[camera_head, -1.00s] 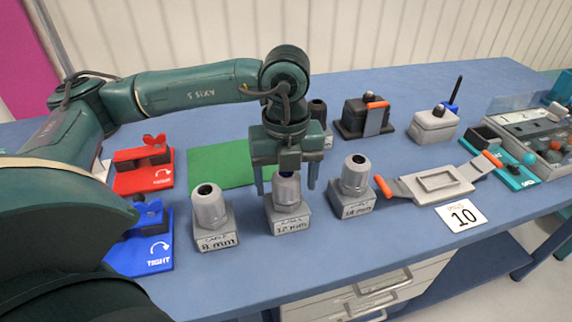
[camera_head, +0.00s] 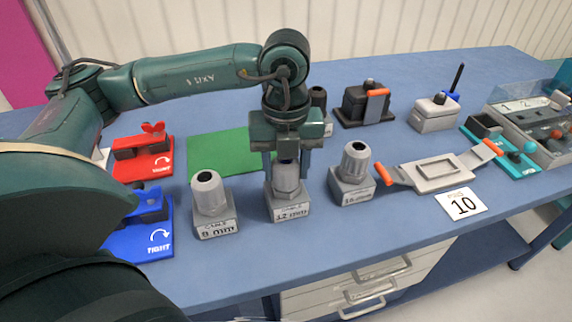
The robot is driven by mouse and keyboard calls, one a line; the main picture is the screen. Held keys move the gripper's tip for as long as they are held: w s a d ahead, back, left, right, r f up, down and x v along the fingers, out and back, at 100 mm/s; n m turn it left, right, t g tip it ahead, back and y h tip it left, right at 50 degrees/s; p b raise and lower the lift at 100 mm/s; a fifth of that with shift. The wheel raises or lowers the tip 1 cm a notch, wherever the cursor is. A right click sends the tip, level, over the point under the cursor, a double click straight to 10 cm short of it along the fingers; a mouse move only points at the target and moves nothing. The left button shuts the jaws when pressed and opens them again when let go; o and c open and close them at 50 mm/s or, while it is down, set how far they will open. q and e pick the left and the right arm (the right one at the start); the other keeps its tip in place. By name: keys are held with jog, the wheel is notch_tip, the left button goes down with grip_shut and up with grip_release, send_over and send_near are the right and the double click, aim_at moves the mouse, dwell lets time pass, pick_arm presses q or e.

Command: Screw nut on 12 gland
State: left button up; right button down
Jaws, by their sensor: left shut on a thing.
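The 12 mm gland (camera_head: 288,206) stands upright on the bench in a grey labelled block, in the middle of a row of three. My left gripper (camera_head: 287,167) points straight down over it. Its two fingers are shut on the nut (camera_head: 287,180) at the gland's top, one finger on each side. The fingers and palm partly hide the nut, and a dark bit shows between them. I cannot tell how far the nut sits on the thread. My right gripper is not in view.
The 8 mm gland (camera_head: 211,200) stands close on the left and the third gland (camera_head: 353,175) close on the right. A green mat (camera_head: 222,151), a red fixture (camera_head: 143,157) and a blue fixture (camera_head: 150,232) lie left. A grey tray with orange handles (camera_head: 437,172) lies right.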

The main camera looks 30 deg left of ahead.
pick_arm(q)
jog(key=shift+f+m+b, duration=0.25)
jog(key=shift+m+b, duration=0.15)
jog(key=shift+m, duration=0.4)
jog(key=m+b, duration=0.2)
jog(key=m, duration=0.2)
jog(key=m+b, duration=0.1)
jog(key=m, duration=0.2)
jog(key=shift+m+b, duration=0.3)
jog(key=m+b, duration=0.2)
jog(key=m, duration=0.2)
jog(key=shift+m, duration=0.3)
jog(key=shift+m+b, duration=0.35)
jog(key=shift+m, duration=0.35)
jog(key=m+b, duration=0.1)
jog(key=m, duration=0.2)
jog(key=shift+r+m, duration=0.25)
jog(key=shift+m, duration=1.15)
jog(key=o, duration=0.8)
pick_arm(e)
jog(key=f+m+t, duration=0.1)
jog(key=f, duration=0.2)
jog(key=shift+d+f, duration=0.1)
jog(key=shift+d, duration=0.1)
